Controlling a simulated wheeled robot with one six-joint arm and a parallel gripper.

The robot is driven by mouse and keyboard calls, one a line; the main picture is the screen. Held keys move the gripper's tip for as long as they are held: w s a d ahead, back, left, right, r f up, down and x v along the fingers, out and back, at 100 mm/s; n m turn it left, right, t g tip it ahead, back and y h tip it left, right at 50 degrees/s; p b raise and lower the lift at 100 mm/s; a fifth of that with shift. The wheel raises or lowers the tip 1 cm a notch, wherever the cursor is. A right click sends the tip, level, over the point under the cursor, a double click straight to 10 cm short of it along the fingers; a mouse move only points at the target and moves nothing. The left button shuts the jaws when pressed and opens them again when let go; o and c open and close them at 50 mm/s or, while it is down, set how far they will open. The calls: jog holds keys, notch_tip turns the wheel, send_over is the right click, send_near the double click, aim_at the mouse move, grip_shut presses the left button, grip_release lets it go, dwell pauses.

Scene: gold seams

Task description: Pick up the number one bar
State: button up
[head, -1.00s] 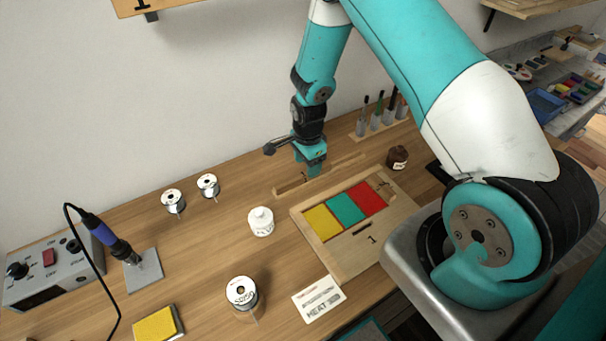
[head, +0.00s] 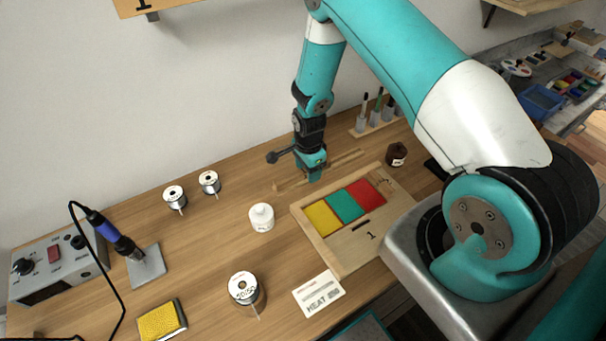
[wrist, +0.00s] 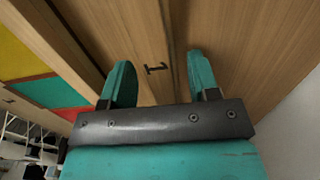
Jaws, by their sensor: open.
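The number one bar is a pale wooden strip lying along the table behind the tray. In the head view its left part (head: 288,184) shows, and my gripper hides some of its middle. In the wrist view the bar (wrist: 138,35) runs away between my fingers, with a dark "1" on it. My gripper (head: 315,178) points down over the bar. In the wrist view its two teal fingers (wrist: 160,80) are apart, one on either side of the "1", with nothing held. I cannot tell how far the fingertips are above the table.
A wooden tray (head: 330,250) with yellow, teal and red panels and its own "1" lies in front of the bar. A white jar (head: 261,218) is to the left, a brown bottle (head: 396,154) to the right. A tool rack (head: 372,126) stands behind near the wall.

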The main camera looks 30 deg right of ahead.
dwell(0.3)
grip_shut()
